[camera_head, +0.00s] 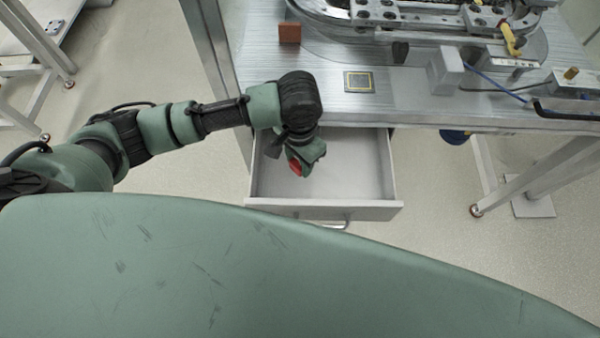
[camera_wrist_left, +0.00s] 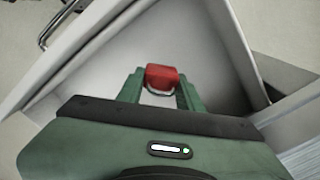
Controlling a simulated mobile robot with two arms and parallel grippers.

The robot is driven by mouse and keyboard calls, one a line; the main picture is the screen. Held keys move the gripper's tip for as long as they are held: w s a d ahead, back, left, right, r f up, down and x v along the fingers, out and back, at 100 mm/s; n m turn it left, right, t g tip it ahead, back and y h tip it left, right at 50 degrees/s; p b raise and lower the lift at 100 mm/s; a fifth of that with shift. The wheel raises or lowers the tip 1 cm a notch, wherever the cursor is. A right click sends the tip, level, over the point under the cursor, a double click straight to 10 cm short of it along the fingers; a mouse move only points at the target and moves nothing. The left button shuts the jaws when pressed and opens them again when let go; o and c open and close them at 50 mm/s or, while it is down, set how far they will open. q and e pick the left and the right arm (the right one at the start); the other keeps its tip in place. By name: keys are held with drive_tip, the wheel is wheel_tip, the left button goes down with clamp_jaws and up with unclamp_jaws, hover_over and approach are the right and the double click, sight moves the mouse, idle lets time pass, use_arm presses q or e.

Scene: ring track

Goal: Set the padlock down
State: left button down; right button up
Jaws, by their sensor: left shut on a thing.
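The red padlock (camera_wrist_left: 161,76) is between the green fingers of my left gripper (camera_wrist_left: 160,92) in the left wrist view, its body at the fingertips and its shackle toward the palm. In the head view the left gripper (camera_head: 304,160) points down over the open drawer (camera_head: 375,211), with the red padlock (camera_head: 294,166) showing at its side. The gripper is shut on the padlock. I cannot tell whether the padlock touches the drawer floor. My right gripper is not in view.
The drawer stands pulled out below the metal table (camera_head: 480,105) and looks otherwise empty. A table leg (camera_head: 213,60) stands left of the drawer.

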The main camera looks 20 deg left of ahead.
sight(300, 180)
use_arm(q)
drive_tip(key=shift+f+b, duration=0.3)
drive_tip(key=shift+f, duration=3.25)
drive_tip(key=c, duration=0.9)
unclamp_jaws()
drive_tip(key=shift+f, duration=0.1)
wheel_tip(300, 180, up, 12)
drive_tip(key=shift+r+p, duration=0.15)
drive_tip(key=shift+p, duration=0.4)
